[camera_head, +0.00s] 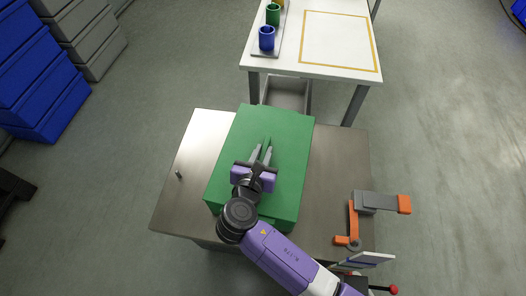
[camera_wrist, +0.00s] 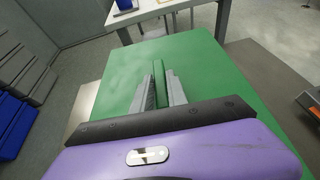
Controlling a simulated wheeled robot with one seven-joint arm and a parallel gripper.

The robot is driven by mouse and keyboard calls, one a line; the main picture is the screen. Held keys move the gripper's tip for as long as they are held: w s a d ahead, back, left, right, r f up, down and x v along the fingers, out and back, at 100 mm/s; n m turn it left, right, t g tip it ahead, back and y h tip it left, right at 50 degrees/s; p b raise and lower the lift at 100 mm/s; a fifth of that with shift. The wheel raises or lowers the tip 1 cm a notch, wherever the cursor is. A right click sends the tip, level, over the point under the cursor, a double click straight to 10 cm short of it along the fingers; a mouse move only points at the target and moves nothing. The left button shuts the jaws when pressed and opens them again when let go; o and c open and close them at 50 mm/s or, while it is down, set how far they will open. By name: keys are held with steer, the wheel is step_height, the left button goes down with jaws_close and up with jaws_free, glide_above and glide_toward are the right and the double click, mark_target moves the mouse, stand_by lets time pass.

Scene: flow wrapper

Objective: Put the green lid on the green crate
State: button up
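A wide, flat green lid (camera_head: 288,140) with a thin raised ridge lies over the metal table, and it fills much of the wrist view (camera_wrist: 205,65). The green crate is mostly hidden beneath it; a darker green strip shows at the near edge. I cannot tell whether the lid rests fully on the crate. My gripper (camera_head: 262,150) is above the middle of the lid. Its two grey fingers stand close on either side of the ridge, which shows between the fingertips in the wrist view (camera_wrist: 160,80). The fingers appear shut on it.
The metal table (camera_head: 335,165) has bare strips left and right of the green box. An orange and grey clamp-like fixture (camera_head: 365,205) stands at its right. A white table (camera_head: 290,62) with a blue cup (camera_head: 267,38) and green cup (camera_head: 273,14) stands behind. Blue crates (camera_head: 40,85) are stacked left.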

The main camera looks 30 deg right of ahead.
steer(key=o, duration=0.4)
steer(key=shift+s, duration=0.1)
steer(key=v, duration=0.7)
steer(key=shift+s+a+r, duration=0.15)
steer(key=shift+s+a, duration=0.05)
stand_by(0.4)
